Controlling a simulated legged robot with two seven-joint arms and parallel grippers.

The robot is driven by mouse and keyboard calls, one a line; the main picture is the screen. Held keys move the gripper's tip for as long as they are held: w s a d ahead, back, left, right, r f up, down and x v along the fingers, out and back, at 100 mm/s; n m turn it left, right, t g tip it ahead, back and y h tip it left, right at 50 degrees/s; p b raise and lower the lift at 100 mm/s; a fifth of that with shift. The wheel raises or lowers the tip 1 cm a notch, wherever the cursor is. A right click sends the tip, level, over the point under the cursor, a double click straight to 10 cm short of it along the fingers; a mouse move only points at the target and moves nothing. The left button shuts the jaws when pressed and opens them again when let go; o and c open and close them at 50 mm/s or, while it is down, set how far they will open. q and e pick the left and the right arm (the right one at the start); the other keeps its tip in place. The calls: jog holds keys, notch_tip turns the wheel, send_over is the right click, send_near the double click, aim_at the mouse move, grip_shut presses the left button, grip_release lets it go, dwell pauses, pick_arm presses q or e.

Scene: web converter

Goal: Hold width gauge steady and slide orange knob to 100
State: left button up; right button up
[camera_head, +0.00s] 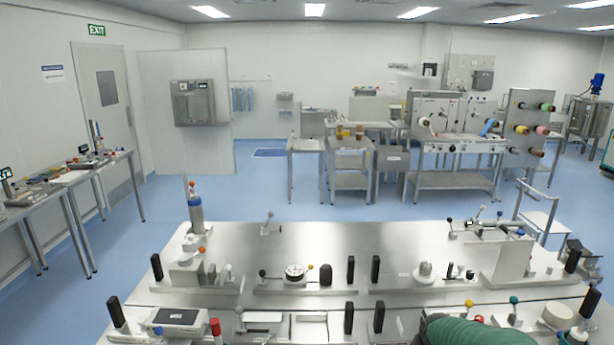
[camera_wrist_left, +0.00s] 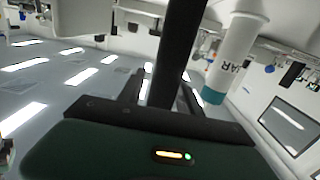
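I cannot say for sure which device is the width gauge. A small white device with an orange knob (camera_head: 201,250) stands at the left end of the steel bench, beside a grey-blue cylinder (camera_head: 195,213). A yellow-orange ball knob (camera_head: 469,304) shows at the front right of the bench. My left gripper (camera_wrist_left: 178,60) shows only in the left wrist view, as dark bars above a dark green body with a lit light. It points at ceiling and walls, and its opening is unclear. My right gripper is not seen; a green ribbed part at the bottom of the head view seems mine.
The steel bench (camera_head: 330,236) carries a round dial (camera_head: 295,272), several black upright posts and a white box with a dark screen (camera_head: 178,317). Its back middle is mostly clear. A side table (camera_head: 75,175) stands at left. Machines stand farther back on blue floor.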

pick_arm(q)
jog(key=shift+o, duration=0.3)
jog(key=shift+w+r, duration=0.1)
jog(key=shift+r, duration=0.1)
jog(key=s, duration=0.7)
jog(key=shift+s, duration=0.25)
